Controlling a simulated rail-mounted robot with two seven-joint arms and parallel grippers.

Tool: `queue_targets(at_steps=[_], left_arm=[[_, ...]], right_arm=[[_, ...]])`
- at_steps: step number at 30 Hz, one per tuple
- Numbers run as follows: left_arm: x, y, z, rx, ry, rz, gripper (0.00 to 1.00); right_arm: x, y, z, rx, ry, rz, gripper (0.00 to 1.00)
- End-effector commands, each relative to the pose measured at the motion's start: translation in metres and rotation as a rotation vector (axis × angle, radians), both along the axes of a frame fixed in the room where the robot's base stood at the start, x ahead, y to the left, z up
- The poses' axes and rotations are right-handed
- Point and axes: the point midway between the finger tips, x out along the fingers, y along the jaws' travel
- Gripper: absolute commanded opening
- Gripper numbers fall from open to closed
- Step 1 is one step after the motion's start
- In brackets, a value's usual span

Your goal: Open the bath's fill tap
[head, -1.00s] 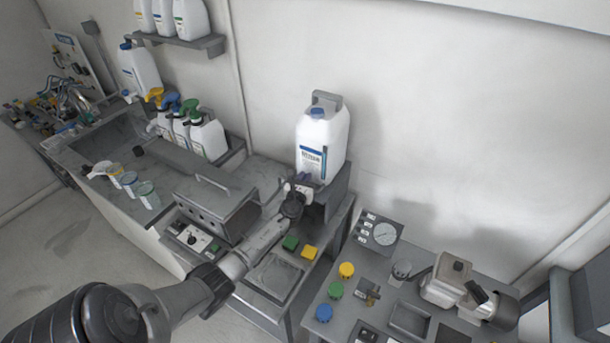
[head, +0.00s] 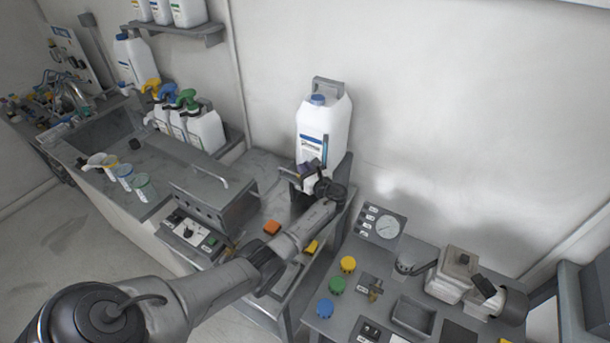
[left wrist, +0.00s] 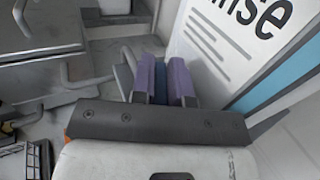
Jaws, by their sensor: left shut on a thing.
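A large white jug (head: 323,130) with a blue cap and a label stands on a grey stand (head: 340,180) at the back wall. In the left wrist view, its label (left wrist: 235,40) fills the upper right. My left gripper (head: 313,166) is at the lower front of the jug. In the left wrist view, its two purple-padded fingers (left wrist: 162,82) are shut on a narrow blue piece (left wrist: 160,78), which looks like a tap lever; the fingers hide most of it. I cannot tell how far the lever is turned. My right gripper is not in view.
A grey metal box with a handle (head: 208,195) stands left of my left arm. Orange (head: 271,227) and yellow (head: 311,247) blocks lie near the arm. Several spray bottles (head: 185,120) stand further left. A bench with a gauge (head: 388,228) and coloured knobs is at the right.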

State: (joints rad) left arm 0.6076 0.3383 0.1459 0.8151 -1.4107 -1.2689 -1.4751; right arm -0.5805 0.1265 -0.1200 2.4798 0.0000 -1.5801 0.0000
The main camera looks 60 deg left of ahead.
Motion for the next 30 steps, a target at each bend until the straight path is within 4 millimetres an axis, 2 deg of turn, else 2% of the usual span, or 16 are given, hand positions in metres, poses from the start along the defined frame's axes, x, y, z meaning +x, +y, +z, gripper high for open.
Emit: queue_targets(at_steps=[1, 9, 29, 30], left_arm=[[0.001, 0.0, -0.004, 0.001, -0.001, 0.03, 0.0], [0.0, 0.001, -0.002, 0.001, 0.0, 0.149, 0.0], [0.0, 0.001, 0.0, 0.001, 0.0, 0.197, 0.0], [0.0, 0.001, 0.0, 0.0, 0.0, 0.197, 0.17]], right_arm=[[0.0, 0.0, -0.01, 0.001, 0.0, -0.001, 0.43], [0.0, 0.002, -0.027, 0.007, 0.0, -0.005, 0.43], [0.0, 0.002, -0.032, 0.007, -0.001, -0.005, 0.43], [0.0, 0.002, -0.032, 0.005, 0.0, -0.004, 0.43]])
